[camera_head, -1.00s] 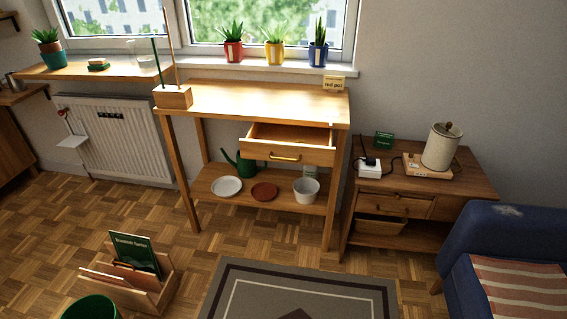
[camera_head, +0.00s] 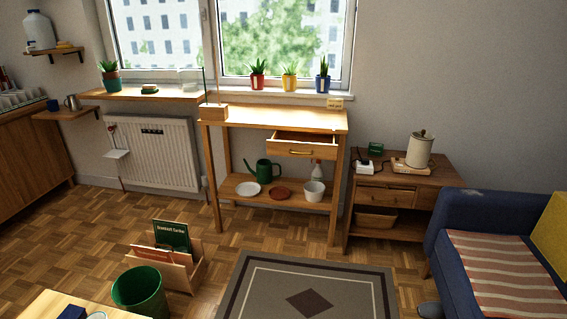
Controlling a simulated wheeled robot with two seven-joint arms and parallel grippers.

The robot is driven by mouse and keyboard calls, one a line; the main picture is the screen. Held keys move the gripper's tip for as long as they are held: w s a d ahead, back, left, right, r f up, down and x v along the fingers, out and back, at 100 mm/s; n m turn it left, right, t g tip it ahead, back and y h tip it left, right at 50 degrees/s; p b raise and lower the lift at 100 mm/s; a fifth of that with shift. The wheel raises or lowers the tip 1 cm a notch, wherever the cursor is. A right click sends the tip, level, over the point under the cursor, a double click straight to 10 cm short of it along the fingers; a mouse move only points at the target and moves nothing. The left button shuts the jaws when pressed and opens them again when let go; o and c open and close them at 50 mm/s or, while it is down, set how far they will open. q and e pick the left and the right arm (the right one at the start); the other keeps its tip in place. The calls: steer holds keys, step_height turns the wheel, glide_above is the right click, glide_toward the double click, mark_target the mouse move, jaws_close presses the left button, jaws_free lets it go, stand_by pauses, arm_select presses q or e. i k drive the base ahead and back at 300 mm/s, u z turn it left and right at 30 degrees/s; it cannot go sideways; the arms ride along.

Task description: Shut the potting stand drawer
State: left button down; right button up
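The potting stand (camera_head: 228,117) is a tall wooden table below the window, with a lower shelf. Its drawer (camera_head: 301,150) is at the right under the top and is pulled out, with its empty-looking inside partly visible. A brass-coloured handle (camera_head: 300,153) is on the drawer front. Neither of my grippers is in view.
A low wooden cabinet (camera_head: 400,196) stands right of the stand, and a blue sofa (camera_head: 445,215) is at the right. A rug (camera_head: 262,290) lies before the stand. A magazine holder (camera_head: 197,270) and green bin (camera_head: 139,290) stand at the lower left.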

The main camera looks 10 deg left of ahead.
mark_target(285, 143)
steer(key=u, duration=0.5)
steer(key=i, duration=1.7)
steer(key=z, duration=1.15)
steer(key=i, duration=0.6)
steer(key=u, duration=0.05)
